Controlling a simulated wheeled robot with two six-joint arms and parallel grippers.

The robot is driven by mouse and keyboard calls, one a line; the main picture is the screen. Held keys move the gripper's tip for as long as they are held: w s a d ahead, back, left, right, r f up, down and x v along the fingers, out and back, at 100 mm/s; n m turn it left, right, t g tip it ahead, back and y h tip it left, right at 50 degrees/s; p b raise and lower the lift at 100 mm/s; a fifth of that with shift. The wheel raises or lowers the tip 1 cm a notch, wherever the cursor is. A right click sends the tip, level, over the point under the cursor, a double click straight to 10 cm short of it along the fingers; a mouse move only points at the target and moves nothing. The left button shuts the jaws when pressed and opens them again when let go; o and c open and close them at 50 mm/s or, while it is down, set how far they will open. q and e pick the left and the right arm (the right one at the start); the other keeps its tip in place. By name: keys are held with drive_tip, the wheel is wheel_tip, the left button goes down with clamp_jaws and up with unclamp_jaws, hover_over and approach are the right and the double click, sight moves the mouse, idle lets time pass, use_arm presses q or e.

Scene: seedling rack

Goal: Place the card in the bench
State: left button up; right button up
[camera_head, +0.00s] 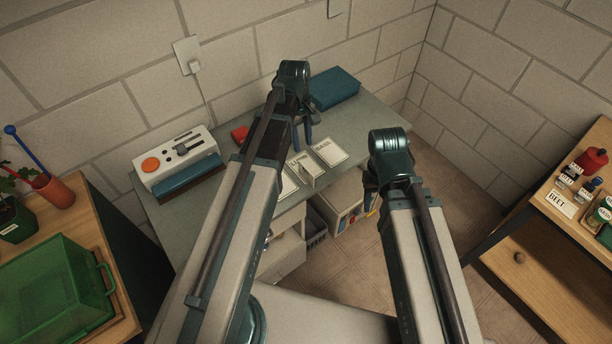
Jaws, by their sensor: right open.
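Several pale cards lie or stand on the grey-green bench (232,185), below my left gripper. One flat card (331,152) with dark print lies at the right. A second card (311,172) beside it looks raised or tilted, and others are partly hidden by my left arm. My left gripper (303,145) points down over the cards with its two fingers showing; whether it touches or holds a card is unclear. My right gripper (371,184) is open, right of the bench, mostly hidden behind its own wrist. A card marked BEET (561,204) lies on the wooden table at right.
A white device with an orange button (151,165) and a blue box (334,88) stand on the bench. A red object (240,133) is near my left arm. A green crate (55,290) is at left; small bottles (572,170) stand at right.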

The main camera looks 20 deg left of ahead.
use_arm(q)
drive_tip(key=b, duration=0.7)
hover_over(306, 170)
wheel_tip(306, 170, down, 8)
drive_tip(key=shift+w+a+r, duration=0.2)
drive_tip(key=shift+w+a, duration=0.05)
drive_tip(key=shift+a, duration=0.05)
drive_tip(key=shift+f, duration=0.1)
drive_tip(key=f+b, duration=0.5)
drive_tip(key=shift+s+d, duration=0.1)
drive_tip(key=shift+d, duration=0.2)
drive_tip(key=shift+f, duration=0.2)
clamp_jaws()
